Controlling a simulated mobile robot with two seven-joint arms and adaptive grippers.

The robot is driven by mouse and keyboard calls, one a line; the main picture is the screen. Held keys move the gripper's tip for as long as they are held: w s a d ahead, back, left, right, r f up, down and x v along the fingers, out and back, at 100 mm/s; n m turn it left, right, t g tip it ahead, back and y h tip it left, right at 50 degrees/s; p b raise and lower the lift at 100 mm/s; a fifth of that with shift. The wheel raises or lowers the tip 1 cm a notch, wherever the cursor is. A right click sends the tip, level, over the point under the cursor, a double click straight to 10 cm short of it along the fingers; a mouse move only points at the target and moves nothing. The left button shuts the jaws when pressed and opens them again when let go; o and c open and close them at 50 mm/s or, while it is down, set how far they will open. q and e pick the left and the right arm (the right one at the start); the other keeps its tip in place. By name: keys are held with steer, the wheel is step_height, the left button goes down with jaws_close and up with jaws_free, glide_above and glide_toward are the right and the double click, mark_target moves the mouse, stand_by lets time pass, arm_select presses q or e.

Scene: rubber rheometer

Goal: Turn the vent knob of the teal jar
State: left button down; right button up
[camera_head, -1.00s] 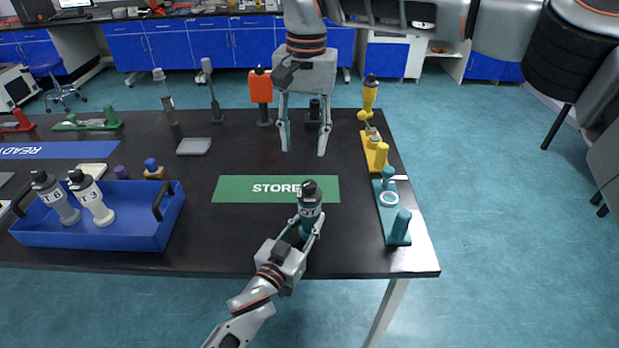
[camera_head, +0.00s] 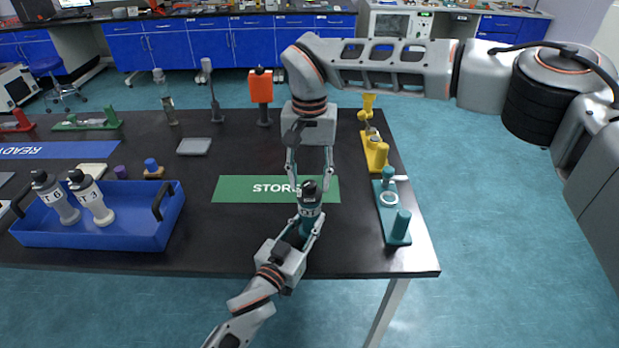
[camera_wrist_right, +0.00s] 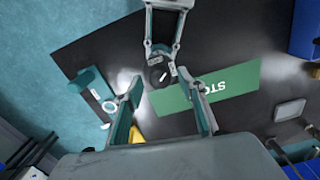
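The teal jar (camera_head: 308,212) stands upright at the front edge of the green STORE mat (camera_head: 235,189), with a dark top carrying the vent knob (camera_head: 309,187). My left gripper (camera_head: 306,224) is shut around the jar's body from the front. My right gripper (camera_head: 312,180) points down with its fingers apart, close to the jar's top. In the right wrist view the dark top (camera_wrist_right: 160,74) lies beyond and between the open right fingers (camera_wrist_right: 160,106), and I see no clear contact. The left gripper (camera_wrist_right: 163,46) also shows there, holding the jar.
A teal fixture (camera_head: 390,220) and a yellow fixture (camera_head: 375,150) stand right of the mat. A blue crate (camera_head: 110,236) with two labelled bottles sits at left. An orange-red device (camera_head: 260,88) stands behind. The black table (camera_head: 230,255) is bare between crate and jar.

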arm_select(q)
steer(key=shift+f, duration=0.1)
arm_select(e)
steer(key=shift+f, duration=0.2)
steer(key=c, duration=1.1)
steer(key=shift+c, duration=0.2)
steer(key=shift+m, duration=0.3)
steer(key=m, duration=0.2)
steer(key=shift+m, duration=2.4)
